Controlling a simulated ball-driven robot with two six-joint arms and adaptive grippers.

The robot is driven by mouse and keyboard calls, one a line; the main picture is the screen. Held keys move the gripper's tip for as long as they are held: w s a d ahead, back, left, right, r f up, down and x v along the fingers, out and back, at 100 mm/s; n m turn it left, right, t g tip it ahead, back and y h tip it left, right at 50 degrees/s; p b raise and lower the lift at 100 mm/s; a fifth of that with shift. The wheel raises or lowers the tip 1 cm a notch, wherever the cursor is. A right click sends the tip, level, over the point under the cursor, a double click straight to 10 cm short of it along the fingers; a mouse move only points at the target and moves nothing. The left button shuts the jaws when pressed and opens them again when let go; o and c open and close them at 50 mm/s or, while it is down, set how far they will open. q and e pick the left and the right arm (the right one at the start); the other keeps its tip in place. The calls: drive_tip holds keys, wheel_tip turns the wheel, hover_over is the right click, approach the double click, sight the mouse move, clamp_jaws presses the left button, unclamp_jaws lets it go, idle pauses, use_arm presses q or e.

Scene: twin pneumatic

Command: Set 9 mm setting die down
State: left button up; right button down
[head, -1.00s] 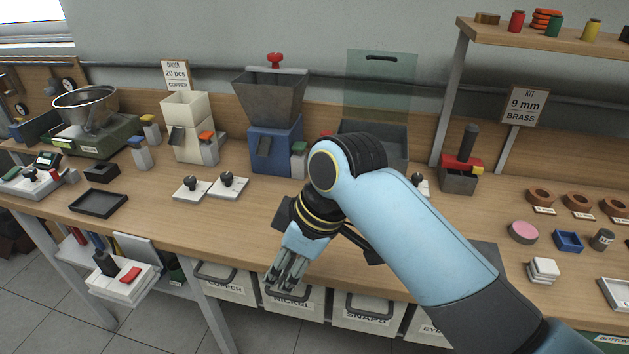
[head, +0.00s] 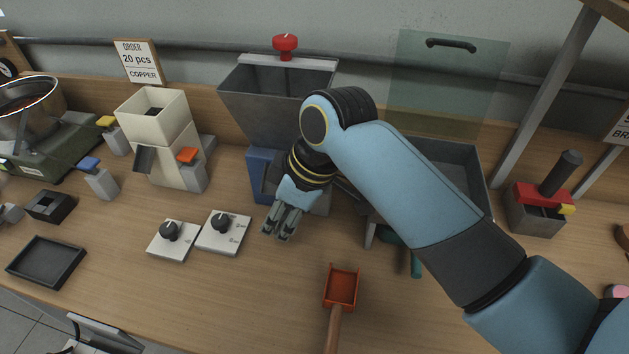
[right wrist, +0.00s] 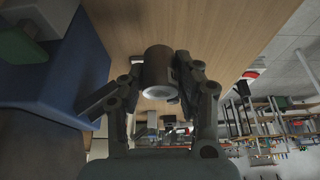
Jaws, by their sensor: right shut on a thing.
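My right gripper (head: 279,230) hangs over the bench in front of the blue press base, just right of two white dial boxes, fingers toward the table. In the right wrist view the gripper (right wrist: 167,88) is shut on a dark cylinder with a pale end, the 9 mm setting die (right wrist: 157,68). In the head view the fingers hide the die. I cannot tell whether it touches the bench. My left gripper is not in view.
The white dial boxes (head: 224,233) sit close on the left. A red-orange scoop (head: 341,288) lies to the front right. A blue machine with a grey hopper (head: 270,100) stands behind. Bench top (head: 240,300) is clear in front. A black tray (head: 47,262) is at far left.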

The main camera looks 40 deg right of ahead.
sight(279, 252)
drive_tip(key=f, duration=0.3)
drive_tip(key=shift+s+f, duration=0.2)
drive_tip(key=shift+f, duration=0.1)
wheel_tip(279, 252, down, 4)
drive_tip(key=shift+w+r, duration=0.1)
drive_tip(key=shift+r, duration=0.1)
drive_tip(key=shift+f, duration=0.3)
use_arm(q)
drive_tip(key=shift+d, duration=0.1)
use_arm(e)
drive_tip(key=c, duration=0.9)
unclamp_jaws()
drive_tip(key=shift+c, duration=0.2)
